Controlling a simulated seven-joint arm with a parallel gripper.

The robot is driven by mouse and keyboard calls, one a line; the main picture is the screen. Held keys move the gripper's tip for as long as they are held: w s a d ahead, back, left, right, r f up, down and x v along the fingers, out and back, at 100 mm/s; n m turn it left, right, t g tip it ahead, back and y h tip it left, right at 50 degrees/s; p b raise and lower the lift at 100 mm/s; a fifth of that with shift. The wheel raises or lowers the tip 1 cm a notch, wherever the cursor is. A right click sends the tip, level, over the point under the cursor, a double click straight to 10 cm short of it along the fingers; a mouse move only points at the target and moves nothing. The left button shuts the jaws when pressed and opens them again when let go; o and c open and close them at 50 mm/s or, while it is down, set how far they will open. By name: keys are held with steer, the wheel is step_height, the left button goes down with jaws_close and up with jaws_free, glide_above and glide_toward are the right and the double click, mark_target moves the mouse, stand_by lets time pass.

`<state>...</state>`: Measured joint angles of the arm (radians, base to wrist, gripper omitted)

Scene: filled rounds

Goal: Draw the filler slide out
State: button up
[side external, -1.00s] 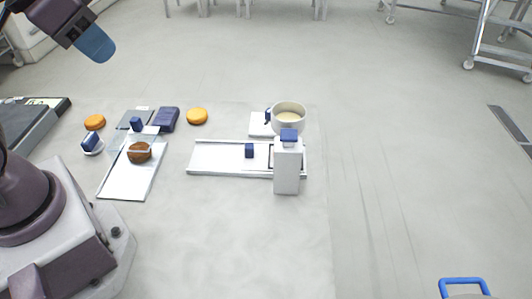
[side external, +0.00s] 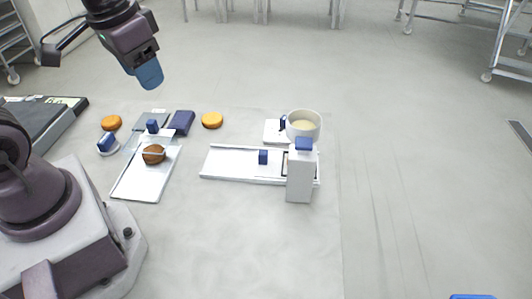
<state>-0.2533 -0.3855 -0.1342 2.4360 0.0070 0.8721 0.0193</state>
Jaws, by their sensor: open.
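The filler slide is a long white rail plate (side external: 232,164) lying left to right on the table, with a small blue knob (side external: 263,157) standing on it. Its right end passes behind a white upright block (side external: 300,182) with a blue cap (side external: 304,144); that end is partly hidden. A cream-filled white cup (side external: 303,125) sits behind the block. My gripper (side external: 150,76) has blue fingertips and hangs open and empty in the air at the upper left, apart from the slide and above and behind it.
Orange rounds (side external: 212,120) and (side external: 111,123), a dark blue block (side external: 181,122) and a blue-handled stamp (side external: 106,143) stand nearby. The table in front is clear.

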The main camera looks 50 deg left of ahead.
steer(key=w+a+f+m+g+h, duration=0.2)
steer(key=w+f+m, duration=0.2)
steer(key=w+f, duration=0.65)
steer(key=m+t+h, duration=0.2)
steer(key=m+t, duration=0.1)
steer(key=m, duration=0.3)
glide_toward(262, 152)
steer(key=x, duration=1)
jaws_close()
steer(key=s+a, duration=0.8)
steer(key=shift+s+a, duration=0.15)
